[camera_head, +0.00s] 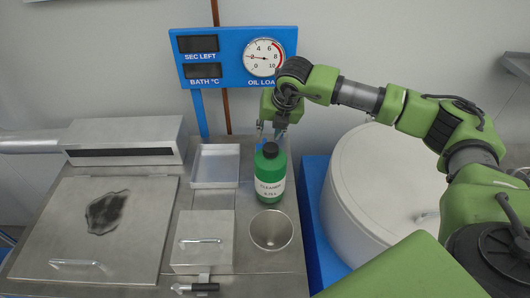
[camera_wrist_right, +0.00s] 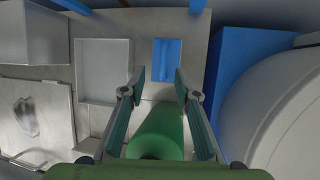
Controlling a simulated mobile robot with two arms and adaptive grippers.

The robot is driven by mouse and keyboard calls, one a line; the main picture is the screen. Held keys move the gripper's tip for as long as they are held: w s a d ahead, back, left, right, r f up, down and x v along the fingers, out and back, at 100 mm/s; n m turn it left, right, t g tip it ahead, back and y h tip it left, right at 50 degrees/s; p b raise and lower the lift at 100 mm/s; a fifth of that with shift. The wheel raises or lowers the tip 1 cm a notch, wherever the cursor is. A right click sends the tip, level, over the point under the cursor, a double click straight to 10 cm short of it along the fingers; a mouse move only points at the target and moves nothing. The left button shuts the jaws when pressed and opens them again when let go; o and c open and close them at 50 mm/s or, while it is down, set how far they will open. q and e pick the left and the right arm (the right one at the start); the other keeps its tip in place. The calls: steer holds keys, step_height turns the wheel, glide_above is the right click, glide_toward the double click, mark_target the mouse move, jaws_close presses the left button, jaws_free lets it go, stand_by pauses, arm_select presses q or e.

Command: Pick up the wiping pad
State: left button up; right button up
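A flat blue rectangle, which looks like the wiping pad (camera_wrist_right: 167,52), lies on the metal counter in the right wrist view, just beyond my fingertips. In the head view I cannot make it out clearly; the green bottle and my gripper stand in front of that spot. My right gripper (camera_head: 272,132) hangs pointing down behind the green bottle. In the right wrist view its two fingers (camera_wrist_right: 160,80) are spread apart with nothing between the tips. My left gripper is not in view.
A green cleaner bottle (camera_head: 270,175) stands upright close to my right gripper. A shallow metal tray (camera_head: 216,183) is to its left and a metal cup (camera_head: 271,230) in front. A dark stain (camera_head: 106,212) marks the left lid. A large white drum (camera_head: 375,195) stands right.

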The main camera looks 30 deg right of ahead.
steer(key=x, duration=0.3)
steer(key=shift+p, duration=0.3)
steer(key=shift+f, duration=0.1)
steer(key=p+x, duration=0.1)
steer(key=x, duration=0.1)
steer(key=p+x, duration=0.2)
steer(key=shift+s+d+f, duration=0.15)
steer(key=shift+s+f, duration=0.1)
steer(key=shift+s, duration=0.1)
steer(key=shift+w+f, duration=0.2)
steer(key=shift+f, duration=0.2)
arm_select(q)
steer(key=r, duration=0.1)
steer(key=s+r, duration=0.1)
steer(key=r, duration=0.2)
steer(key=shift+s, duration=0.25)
arm_select(e)
steer(key=shift+r, duration=0.1)
jaws_close()
